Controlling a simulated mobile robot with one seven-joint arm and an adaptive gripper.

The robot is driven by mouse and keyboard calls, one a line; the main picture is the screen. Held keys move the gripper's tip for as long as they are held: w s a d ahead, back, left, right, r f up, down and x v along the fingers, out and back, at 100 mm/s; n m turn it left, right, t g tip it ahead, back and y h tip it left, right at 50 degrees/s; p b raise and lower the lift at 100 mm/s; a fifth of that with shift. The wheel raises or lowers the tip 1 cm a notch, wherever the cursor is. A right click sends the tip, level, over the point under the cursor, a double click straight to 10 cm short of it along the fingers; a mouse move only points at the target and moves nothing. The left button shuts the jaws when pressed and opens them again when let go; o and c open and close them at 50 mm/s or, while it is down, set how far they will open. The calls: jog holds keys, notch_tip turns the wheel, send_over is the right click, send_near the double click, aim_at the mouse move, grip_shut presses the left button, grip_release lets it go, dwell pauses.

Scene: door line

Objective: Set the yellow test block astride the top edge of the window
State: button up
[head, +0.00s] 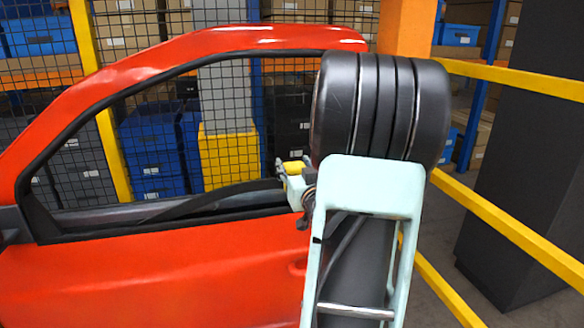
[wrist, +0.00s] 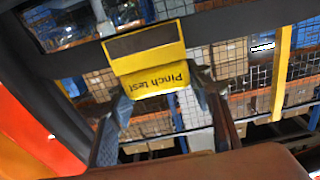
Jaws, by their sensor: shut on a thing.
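The yellow test block (wrist: 150,79), printed "Pinch test" and reading upside down, is held between the two fingertips of my gripper (wrist: 162,96) in the wrist view. A dark band runs across its far part. In the head view a little of the block (head: 294,166) shows at my gripper (head: 283,172), left of the dark wrist and in front of the window opening's lower right part. The red door (head: 150,270) has a black-edged window opening. I cannot clearly make out the glass or its top edge. The block's contact with the window cannot be told.
Yellow rails (head: 510,225) and a dark pillar (head: 530,170) stand on the right. Behind the door are a wire mesh fence and shelves with blue bins (head: 155,150) and cartons. My arm hides the door's right edge. The dark window frame (wrist: 230,28) crosses the upper wrist view.

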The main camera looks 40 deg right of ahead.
jog(key=shift+s+d+r, duration=0.1)
jog(key=shift+s+r, duration=0.05)
jog(key=shift+s, duration=0.05)
jog(key=shift+f+b, duration=0.25)
jog(key=shift+b, duration=0.05)
jog(key=o, duration=1.4)
jog(key=shift+r+p, duration=0.35)
jog(key=shift+p, duration=0.1)
jog(key=shift+b+v, duration=2.15)
jog(key=shift+v, duration=3.85)
jog(key=shift+f, duration=0.1)
jog(key=shift+w, duration=0.1)
